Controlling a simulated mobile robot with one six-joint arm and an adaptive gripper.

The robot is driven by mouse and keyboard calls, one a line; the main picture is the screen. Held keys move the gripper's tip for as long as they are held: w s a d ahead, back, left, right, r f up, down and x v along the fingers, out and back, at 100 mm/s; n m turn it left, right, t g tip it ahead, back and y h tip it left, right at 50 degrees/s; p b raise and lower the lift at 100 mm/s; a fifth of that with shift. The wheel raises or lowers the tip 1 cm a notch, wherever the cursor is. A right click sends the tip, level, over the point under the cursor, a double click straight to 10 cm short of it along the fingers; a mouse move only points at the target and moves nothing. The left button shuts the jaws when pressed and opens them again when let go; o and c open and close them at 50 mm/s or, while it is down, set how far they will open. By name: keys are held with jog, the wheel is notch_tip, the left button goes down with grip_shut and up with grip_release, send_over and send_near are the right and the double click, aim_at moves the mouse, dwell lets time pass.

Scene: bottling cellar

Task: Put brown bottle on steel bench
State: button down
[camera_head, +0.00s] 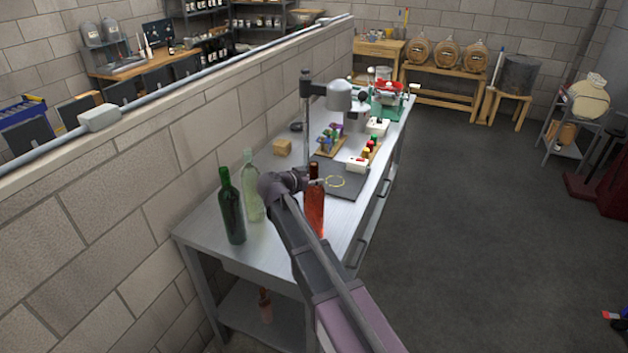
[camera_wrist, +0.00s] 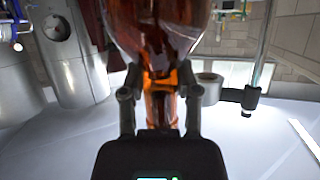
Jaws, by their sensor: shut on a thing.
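The brown bottle (camera_head: 315,212) looks reddish amber and upright in the head view, at the near right part of the steel bench (camera_head: 207,228). My gripper (camera_head: 304,181) is at its neck. In the wrist view my gripper (camera_wrist: 160,92) is shut on the neck, one finger on each side, and the wider amber body of the brown bottle (camera_wrist: 158,28) fills the top of the picture. I cannot tell whether its base touches the bench top.
A dark green bottle (camera_head: 231,208) and a clear bottle (camera_head: 252,188) stand left of my gripper. A dark mat (camera_head: 345,183), a ring, a grey lamp-like device (camera_head: 339,97) and small coloured items lie behind. A block wall (camera_head: 130,190) borders the bench's left; open floor (camera_head: 470,220) lies right.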

jog(key=shift+f, duration=0.25)
dwell(0.3)
jog(key=shift+c, duration=1.7)
grip_release()
jog(key=shift+s+r, duration=0.1)
jog(key=shift+r, duration=0.05)
jog(key=p+v, duration=0.4)
jog(key=v, duration=0.8)
